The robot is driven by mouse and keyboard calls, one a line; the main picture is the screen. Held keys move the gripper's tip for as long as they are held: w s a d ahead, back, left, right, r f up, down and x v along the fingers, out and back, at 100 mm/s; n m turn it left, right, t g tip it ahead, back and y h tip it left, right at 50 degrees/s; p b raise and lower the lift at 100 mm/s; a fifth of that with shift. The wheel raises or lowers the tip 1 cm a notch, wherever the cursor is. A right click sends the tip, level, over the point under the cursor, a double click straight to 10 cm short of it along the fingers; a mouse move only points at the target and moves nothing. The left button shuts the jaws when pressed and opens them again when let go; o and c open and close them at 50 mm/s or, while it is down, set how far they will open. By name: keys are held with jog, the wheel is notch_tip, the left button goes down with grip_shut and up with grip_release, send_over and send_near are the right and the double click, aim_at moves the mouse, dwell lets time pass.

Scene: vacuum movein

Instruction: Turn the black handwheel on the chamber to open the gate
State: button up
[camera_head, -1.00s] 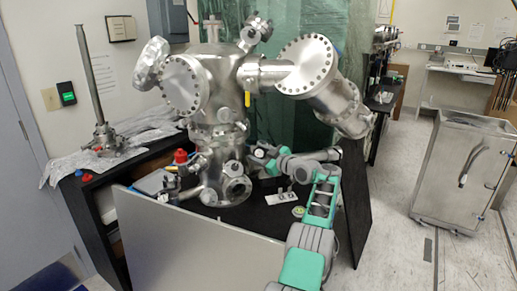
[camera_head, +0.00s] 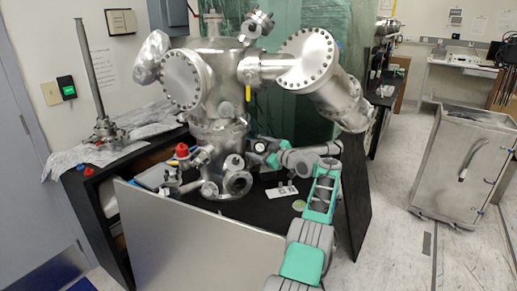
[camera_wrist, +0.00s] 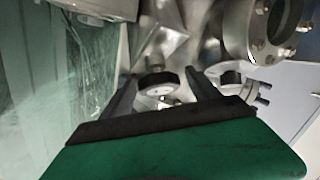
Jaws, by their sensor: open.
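The steel vacuum chamber (camera_head: 215,130) stands on the black bench in the head view. A small round handwheel with a dark rim and pale face (camera_head: 259,147) is at the chamber's right side. It also shows in the wrist view (camera_wrist: 157,84), where it lies between the two dark fingers. My gripper (camera_wrist: 160,78) is open, with one finger on each side of the handwheel. I cannot tell whether either finger touches it. In the head view my gripper (camera_head: 270,153) is small and partly hidden by its own links. The gate is not clearly visible.
A flanged port (camera_wrist: 270,28) is close to the right finger in the wrist view. A small white plate (camera_head: 282,191) lies on the black benchtop (camera_head: 262,212). A grey panel (camera_head: 190,235) stands in front of the bench. A steel cart (camera_head: 460,170) stands at the right on open floor.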

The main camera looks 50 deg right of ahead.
jog(key=shift+s+b, duration=0.45)
jog(key=shift+s, duration=0.2)
jog(key=s+a+b, duration=0.1)
jog(key=s, duration=0.5)
jog(key=shift+s+r+b, duration=0.2)
jog(key=shift+r+b, duration=0.2)
jog(key=shift+a, duration=0.1)
